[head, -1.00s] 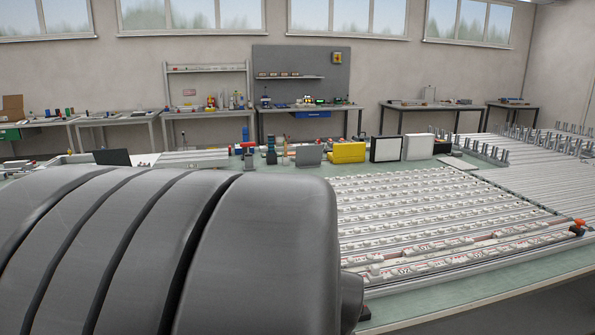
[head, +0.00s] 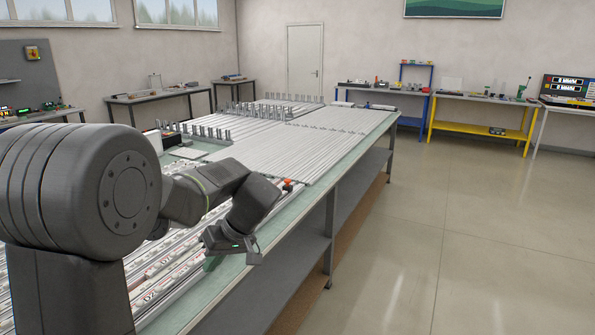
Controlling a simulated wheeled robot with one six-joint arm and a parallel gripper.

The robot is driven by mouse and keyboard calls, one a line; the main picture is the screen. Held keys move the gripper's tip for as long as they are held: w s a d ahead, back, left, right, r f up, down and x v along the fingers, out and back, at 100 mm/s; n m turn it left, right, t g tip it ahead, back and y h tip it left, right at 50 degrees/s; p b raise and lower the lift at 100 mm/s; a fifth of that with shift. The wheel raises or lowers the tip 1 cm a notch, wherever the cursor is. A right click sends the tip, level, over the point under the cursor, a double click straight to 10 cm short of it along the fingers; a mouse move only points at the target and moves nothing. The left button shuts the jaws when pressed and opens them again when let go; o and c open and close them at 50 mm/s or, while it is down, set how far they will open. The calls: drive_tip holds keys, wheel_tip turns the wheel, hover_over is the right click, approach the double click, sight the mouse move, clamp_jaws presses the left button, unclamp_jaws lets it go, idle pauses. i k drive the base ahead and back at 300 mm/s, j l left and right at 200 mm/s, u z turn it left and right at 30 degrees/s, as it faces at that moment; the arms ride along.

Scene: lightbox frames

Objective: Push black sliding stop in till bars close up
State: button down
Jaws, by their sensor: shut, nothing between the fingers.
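In the head view, white bars with red and black lettering (head: 150,285) lie in rows along metal rails on the long bench, partly hidden behind my arm. A small orange-topped piece with a dark lower part (head: 288,185) sits at the far end of the front rails. It may be the black sliding stop, but it is too small to be sure. My gripper (head: 232,250) is shut and empty. It hangs low over the front edge of the bench, nearer than the orange piece and apart from it. Whether it touches the rails cannot be told.
The long green-topped bench (head: 305,195) carries bare rails (head: 325,135) and rows of upright metal posts (head: 235,110) farther back. A grey shelf (head: 350,190) lies under it. The floor (head: 465,235) to the right is open. A yellow-legged table (head: 475,100) stands by the far wall.

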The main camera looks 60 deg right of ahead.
sight(288, 187)
drive_tip(key=i+l, duration=0.1)
drive_tip(key=l, duration=0.55)
drive_tip(key=i+l, duration=0.1)
drive_tip(key=l, duration=0.5)
drive_tip(key=i+l, duration=0.1)
drive_tip(key=l, duration=0.55)
drive_tip(key=i+l, duration=0.1)
drive_tip(key=l, duration=1.15)
drive_tip(key=i+l, duration=0.15)
drive_tip(key=l, duration=0.5)
